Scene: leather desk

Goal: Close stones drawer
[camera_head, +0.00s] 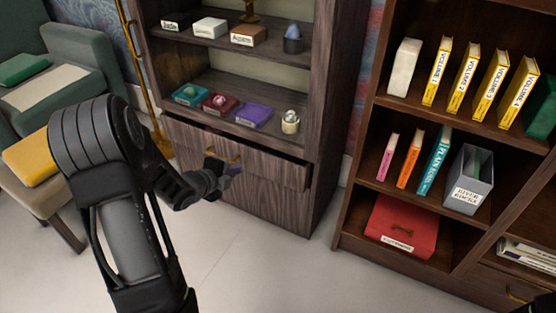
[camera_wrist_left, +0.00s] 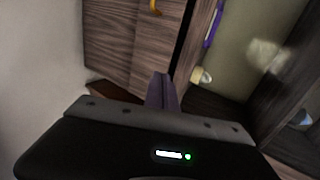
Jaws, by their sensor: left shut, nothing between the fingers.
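The drawer (camera_head: 264,170) is the wide wooden front below the shelves of the grey-brown cabinet. It stands slightly out, with a dark gap along its top edge at the right. A brass handle (camera_head: 228,158) is on its front, partly hidden by my gripper; it also shows at the top of the left wrist view (camera_wrist_left: 155,7). My left gripper (camera_head: 230,172) is in front of the drawer, near the handle. Its fingers (camera_wrist_left: 161,92) are shut and empty; I cannot tell whether they touch the front. The drawer's inside is hidden.
Several small stones and boxes stand on the cabinet shelf (camera_head: 215,85) above. A brown bookcase (camera_head: 350,205) with books and a red box (camera_head: 402,225) stands at the right. Green chairs (camera_head: 75,65) are at the left. The pale floor (camera_head: 270,265) in front is clear.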

